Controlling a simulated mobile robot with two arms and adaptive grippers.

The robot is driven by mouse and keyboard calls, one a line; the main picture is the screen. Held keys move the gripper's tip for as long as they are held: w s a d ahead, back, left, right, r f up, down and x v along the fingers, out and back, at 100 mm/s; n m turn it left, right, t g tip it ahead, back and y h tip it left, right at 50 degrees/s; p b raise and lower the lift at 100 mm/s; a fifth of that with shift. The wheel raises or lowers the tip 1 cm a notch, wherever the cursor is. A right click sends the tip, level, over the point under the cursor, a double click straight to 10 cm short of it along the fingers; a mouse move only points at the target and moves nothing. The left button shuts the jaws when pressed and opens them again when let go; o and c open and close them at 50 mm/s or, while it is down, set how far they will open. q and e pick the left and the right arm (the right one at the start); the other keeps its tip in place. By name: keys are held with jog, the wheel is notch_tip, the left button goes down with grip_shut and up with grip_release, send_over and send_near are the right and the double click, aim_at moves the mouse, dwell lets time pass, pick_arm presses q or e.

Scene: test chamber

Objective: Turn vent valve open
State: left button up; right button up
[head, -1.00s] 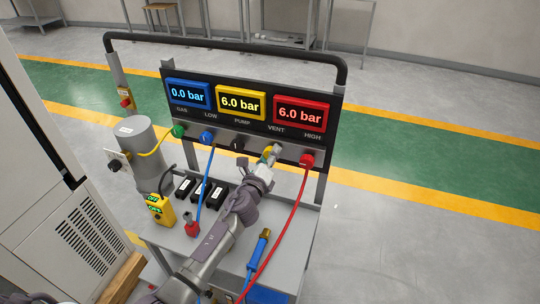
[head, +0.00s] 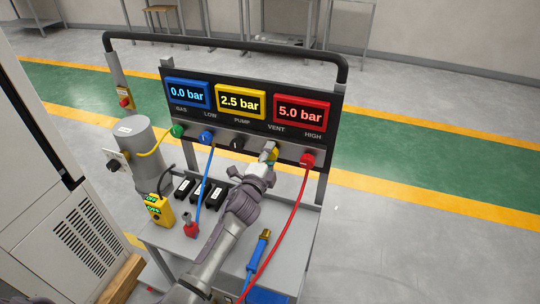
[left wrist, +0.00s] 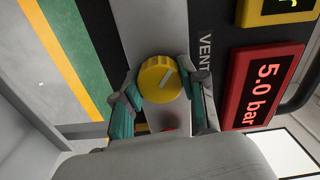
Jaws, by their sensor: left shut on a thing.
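The yellow vent valve knob (left wrist: 163,79) shows in the left wrist view beside the VENT label, with a white mark on its face. In the head view the vent valve (head: 270,150) is partly hidden by my gripper. My left gripper (left wrist: 165,98) is shut on the knob, with teal-padded fingers on either side of it; it also shows in the head view (head: 266,161). The yellow display (head: 240,102) reads 2.5 bar, the red display (head: 301,112) 5.0 bar, and the blue display (head: 188,93) 0.0 bar. My right gripper is not in view.
Red hose (head: 291,215) hangs right of my left arm, and blue hose (head: 205,178) left of it. A grey cylinder (head: 140,150) and yellow control box (head: 159,209) stand at the cart's left. A blue-handled tool (head: 257,255) lies on the cart shelf.

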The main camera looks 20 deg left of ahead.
pick_arm(q)
jog(key=n, duration=0.4)
jog(key=shift+f+n, duration=0.1)
jog(key=shift+n, duration=1.6)
jog(key=o, duration=1.1)
jog(key=shift+o, duration=0.2)
jog(key=s, duration=1.2)
jog(key=shift+a, duration=0.2)
